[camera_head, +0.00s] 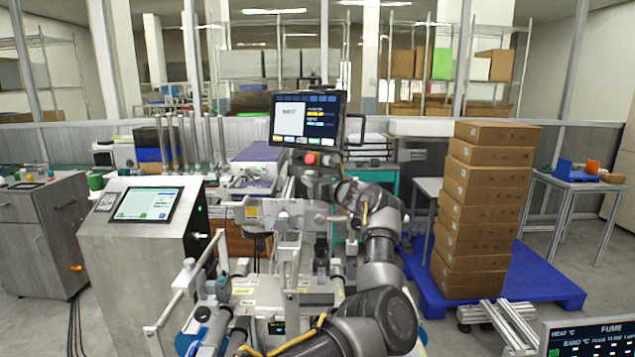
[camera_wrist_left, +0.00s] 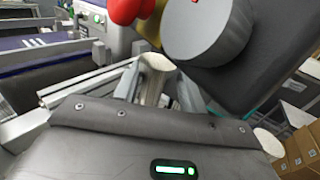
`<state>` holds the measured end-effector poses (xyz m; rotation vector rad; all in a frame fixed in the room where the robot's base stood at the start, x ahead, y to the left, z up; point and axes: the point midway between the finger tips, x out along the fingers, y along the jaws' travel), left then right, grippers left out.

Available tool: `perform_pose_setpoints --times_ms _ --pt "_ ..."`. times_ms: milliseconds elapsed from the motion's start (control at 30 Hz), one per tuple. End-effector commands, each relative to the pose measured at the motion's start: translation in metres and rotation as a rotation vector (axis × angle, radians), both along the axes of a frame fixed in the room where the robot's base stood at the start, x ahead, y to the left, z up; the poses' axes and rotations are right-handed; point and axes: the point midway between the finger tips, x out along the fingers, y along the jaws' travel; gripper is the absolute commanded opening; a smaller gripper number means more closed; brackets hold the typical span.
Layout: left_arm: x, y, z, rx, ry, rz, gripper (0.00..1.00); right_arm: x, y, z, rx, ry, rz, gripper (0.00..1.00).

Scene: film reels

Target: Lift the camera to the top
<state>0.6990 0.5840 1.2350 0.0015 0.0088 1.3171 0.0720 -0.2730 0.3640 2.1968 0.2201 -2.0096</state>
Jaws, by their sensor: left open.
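No part is clearly recognisable as the camera; a small dark upright unit (camera_head: 321,248) in the middle of the film machine may be it, but it is too small to tell. My left gripper (camera_head: 320,178) is just below the machine's black monitor (camera_head: 306,120) and its red button (camera_head: 310,158). In the left wrist view the jaws (camera_wrist_left: 160,85) are open, with nothing clearly held between them. The red button (camera_wrist_left: 128,8) and a grey round joint (camera_wrist_left: 208,30) are close above them. Whether the jaws touch anything is unclear. My right gripper is not in view.
A grey console with a screen (camera_head: 146,204) stands left of the film machine (camera_head: 285,290). Stacked cardboard boxes (camera_head: 485,200) stand on a blue pallet (camera_head: 545,288) at the right. Rollers and metal posts crowd the front. Another display (camera_head: 590,340) is at the lower right.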

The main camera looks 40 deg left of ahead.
Motion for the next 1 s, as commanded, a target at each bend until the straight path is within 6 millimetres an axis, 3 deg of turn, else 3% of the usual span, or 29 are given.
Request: perform_pose_setpoints --times_ms 33,267,700,1000 --pt "-0.003 0.002 0.012 0.016 -0.015 0.009 0.47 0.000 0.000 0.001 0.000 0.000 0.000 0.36" --pt "-0.003 -0.007 0.009 0.015 -0.016 0.005 0.47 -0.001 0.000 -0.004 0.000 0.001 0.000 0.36" --pt "-0.016 -0.085 -0.004 0.001 -0.001 -0.002 0.47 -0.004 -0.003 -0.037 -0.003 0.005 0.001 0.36" --pt "-0.020 -0.104 -0.004 -0.001 0.004 0.000 0.47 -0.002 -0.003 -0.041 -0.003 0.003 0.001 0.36"
